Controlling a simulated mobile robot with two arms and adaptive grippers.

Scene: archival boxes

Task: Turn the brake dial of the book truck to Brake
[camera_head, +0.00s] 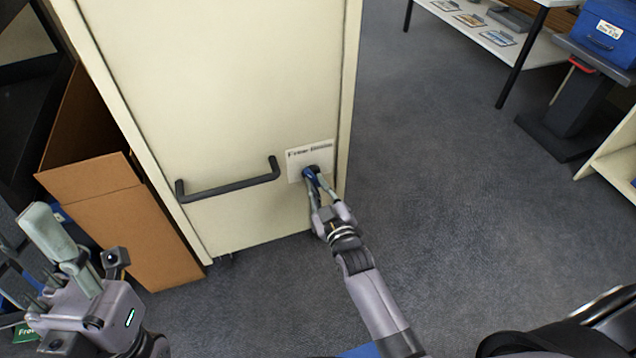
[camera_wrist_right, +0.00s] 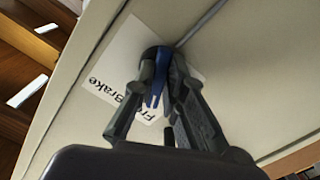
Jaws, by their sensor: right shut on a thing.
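The book truck (camera_head: 220,80) is a tall cream panel in the head view with a black bar handle (camera_head: 228,184). A white label plate (camera_head: 296,170) is at its lower right; it also shows in the wrist view (camera_wrist_right: 112,72), with "Free" and "Brake" printed on it. The brake dial (camera_head: 308,173) has a blue grip, which shows in the wrist view (camera_wrist_right: 155,92) between my fingers. My right gripper (camera_head: 314,180) is shut on it. Its pointing direction is hard to tell. My left gripper (camera_head: 62,245) is at the lower left, away from the truck; its finger gap is unclear.
An open cardboard box (camera_head: 140,215) stands left of the truck, close against it. A white-topped table (camera_head: 500,40) and a blue box (camera_head: 604,30) on a dark stand are at the upper right. Grey carpet to the right of the truck is clear.

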